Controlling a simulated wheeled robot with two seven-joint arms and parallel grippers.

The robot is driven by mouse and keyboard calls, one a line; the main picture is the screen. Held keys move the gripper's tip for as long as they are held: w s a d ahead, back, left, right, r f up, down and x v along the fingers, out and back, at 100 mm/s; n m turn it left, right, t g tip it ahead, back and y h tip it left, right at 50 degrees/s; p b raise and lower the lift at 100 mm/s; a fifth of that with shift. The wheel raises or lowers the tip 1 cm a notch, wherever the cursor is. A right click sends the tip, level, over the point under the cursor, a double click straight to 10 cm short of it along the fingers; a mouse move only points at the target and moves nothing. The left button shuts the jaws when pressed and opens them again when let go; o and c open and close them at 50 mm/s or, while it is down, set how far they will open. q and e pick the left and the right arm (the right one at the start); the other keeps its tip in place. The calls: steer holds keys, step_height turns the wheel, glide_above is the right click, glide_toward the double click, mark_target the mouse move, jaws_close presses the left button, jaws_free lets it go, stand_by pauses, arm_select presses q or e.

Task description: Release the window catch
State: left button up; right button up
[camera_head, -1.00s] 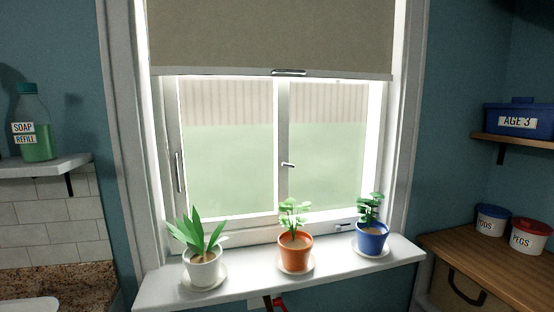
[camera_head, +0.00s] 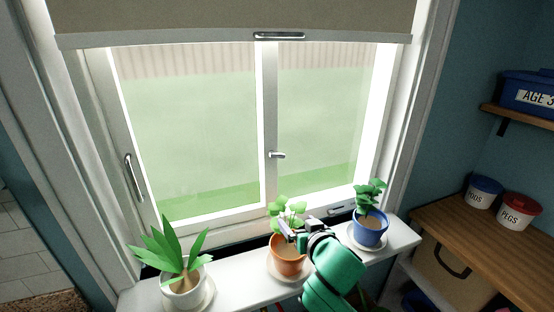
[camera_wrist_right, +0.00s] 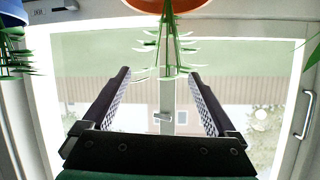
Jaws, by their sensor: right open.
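A small metal catch (camera_head: 277,155) sits on the window's middle upright, its lever pointing right. It also shows in the right wrist view (camera_wrist_right: 163,117), which looks upside down, between and beyond my fingers. My right gripper (camera_head: 290,230) is open and empty in front of the orange pot's plant, below the catch and apart from it. Its two dark fingers (camera_wrist_right: 160,80) stand wide apart in the wrist view. A bar handle (camera_head: 133,176) is on the left of the window frame. My left gripper is out of view.
The sill (camera_head: 240,299) holds a white pot (camera_head: 184,292), an orange pot (camera_head: 289,262) close by my right gripper, and a blue pot (camera_head: 369,231). A blind (camera_head: 200,18) hangs above. A wooden counter (camera_head: 480,235) with tubs is at right.

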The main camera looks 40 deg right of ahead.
step_height(320, 180, up, 11)
steer(key=d+m+t, duration=0.1)
steer(key=t, duration=0.3)
arm_select(q)
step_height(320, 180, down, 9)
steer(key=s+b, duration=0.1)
steer(key=b, duration=0.8)
arm_select(e)
steer(key=p, duration=0.2)
glide_toward(278, 156)
arm_select(q)
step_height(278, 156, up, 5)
steer(key=p, duration=0.2)
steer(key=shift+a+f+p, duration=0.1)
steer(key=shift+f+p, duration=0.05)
steer(key=shift+p, duration=0.25)
arm_select(e)
steer(key=x, duration=0.9)
steer(key=shift+r, duration=0.1)
